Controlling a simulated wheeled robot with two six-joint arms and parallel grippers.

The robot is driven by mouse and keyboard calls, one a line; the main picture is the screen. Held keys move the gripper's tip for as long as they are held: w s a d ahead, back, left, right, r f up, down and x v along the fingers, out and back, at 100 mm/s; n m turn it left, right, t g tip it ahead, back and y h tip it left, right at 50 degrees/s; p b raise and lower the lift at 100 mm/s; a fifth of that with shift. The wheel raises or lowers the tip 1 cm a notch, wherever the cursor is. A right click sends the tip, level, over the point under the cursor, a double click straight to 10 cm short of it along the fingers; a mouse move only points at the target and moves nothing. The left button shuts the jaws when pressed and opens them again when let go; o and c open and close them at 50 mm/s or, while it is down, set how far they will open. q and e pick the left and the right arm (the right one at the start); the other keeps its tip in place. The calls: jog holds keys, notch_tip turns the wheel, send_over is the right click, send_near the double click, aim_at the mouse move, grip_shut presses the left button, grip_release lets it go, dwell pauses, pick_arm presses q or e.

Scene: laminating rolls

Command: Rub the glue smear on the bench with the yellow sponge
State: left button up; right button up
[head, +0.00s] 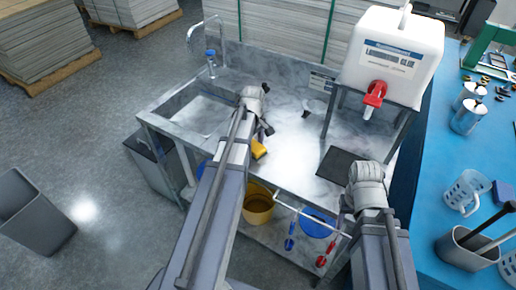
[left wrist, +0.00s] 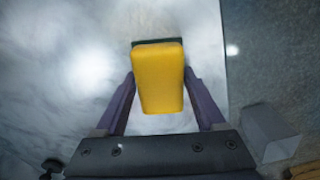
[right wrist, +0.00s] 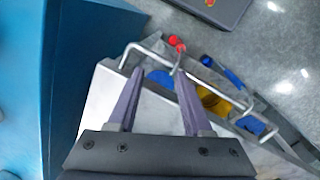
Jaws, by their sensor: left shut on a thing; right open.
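The yellow sponge (head: 259,149) is at my left gripper (head: 262,130), over the grey metal bench (head: 290,160) right of the basin. In the left wrist view the sponge (left wrist: 158,80) sits between both fingers of my left gripper (left wrist: 159,74), with a dark green edge at its far end. I cannot tell whether it touches the bench. I cannot make out the glue smear; glare whitens the bench top. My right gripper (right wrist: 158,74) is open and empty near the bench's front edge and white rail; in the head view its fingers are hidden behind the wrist.
A white tank (head: 395,50) with a red tap (head: 374,93) stands on a frame at the back right. A dark mat (head: 343,167) lies on the bench. The basin (head: 203,115) is at left. A blue table (head: 440,165) adjoins the right. Buckets (head: 258,208) stand below.

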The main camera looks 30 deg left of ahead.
aim_at(264, 150)
pick_arm(q)
jog(key=shift+f, duration=0.2)
jog(key=shift+r, duration=0.1)
jog(key=shift+s+d, duration=0.15)
jog(key=shift+d, duration=1.95)
jog(key=shift+d, duration=0.1)
jog(key=shift+s+d+r, duration=0.15)
jog(key=shift+d, duration=1.7)
jog(key=shift+r, duration=0.1)
notch_tip(264, 150, up, 6)
jog(key=p, duration=0.6)
